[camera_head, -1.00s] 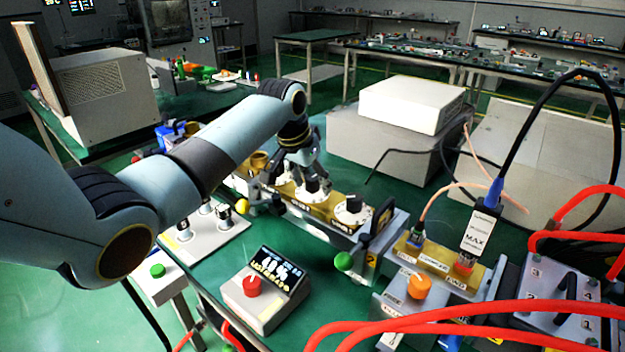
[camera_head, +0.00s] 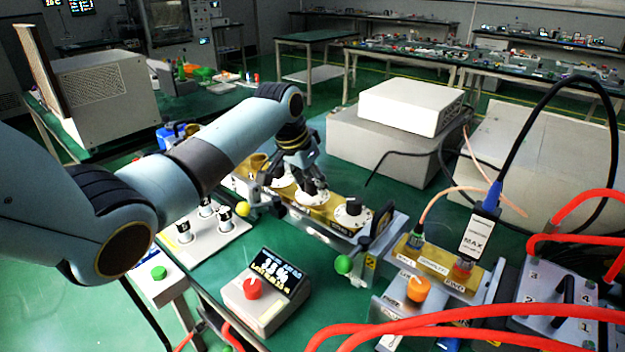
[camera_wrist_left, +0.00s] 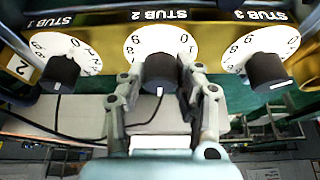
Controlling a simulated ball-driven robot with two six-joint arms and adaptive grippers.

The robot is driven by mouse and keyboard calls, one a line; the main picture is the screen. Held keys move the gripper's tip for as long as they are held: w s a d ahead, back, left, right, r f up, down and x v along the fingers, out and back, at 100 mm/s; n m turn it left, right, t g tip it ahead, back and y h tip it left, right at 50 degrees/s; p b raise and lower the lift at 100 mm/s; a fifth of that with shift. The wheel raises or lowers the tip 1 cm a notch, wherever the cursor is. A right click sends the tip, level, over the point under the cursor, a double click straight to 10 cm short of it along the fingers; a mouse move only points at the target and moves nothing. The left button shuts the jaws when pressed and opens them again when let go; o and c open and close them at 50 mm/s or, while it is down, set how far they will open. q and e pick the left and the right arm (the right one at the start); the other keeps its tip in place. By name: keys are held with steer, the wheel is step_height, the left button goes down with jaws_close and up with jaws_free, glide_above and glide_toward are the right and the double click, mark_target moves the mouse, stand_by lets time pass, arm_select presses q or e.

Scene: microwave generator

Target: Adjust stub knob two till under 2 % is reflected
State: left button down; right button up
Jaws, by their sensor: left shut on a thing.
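The stub 2 knob (camera_wrist_left: 159,72) is black on a white numbered dial (camera_wrist_left: 140,40), under the label STUB 2 in the left wrist view. My left gripper (camera_wrist_left: 160,84) is shut on this knob, one finger on each side. In the head view my left gripper (camera_head: 312,178) reaches down onto the middle dial (camera_head: 312,199) of the brass tuner, and its fingers partly hide the knob. The meter display (camera_head: 278,273) is lit with a large percent reading, too blurred to read surely.
Neighbouring knobs flank it in the left wrist view: one at left (camera_wrist_left: 60,74) and stub 3 (camera_wrist_left: 266,72) at right. A red knob (camera_head: 252,288) sits by the display. Red hoses (camera_head: 470,318) cross the front right.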

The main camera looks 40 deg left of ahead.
arm_select(q)
steer(key=shift+r+m+h+p, duration=0.15)
steer(key=shift+m+h+p, duration=0.2)
steer(key=shift+m, duration=0.35)
steer(key=shift+m+h+p, duration=0.25)
steer(key=shift+m+p, duration=0.05)
steer(key=shift+m, duration=0.5)
steer(key=shift+m+h, duration=0.3)
steer(key=shift+m, duration=0.4)
steer(key=shift+m+g+h+b, duration=0.4)
steer(key=shift+m+g, duration=0.1)
steer(key=shift+m, duration=0.7)
steer(key=c, duration=0.9)
jaws_free()
steer(key=shift+c, duration=0.2)
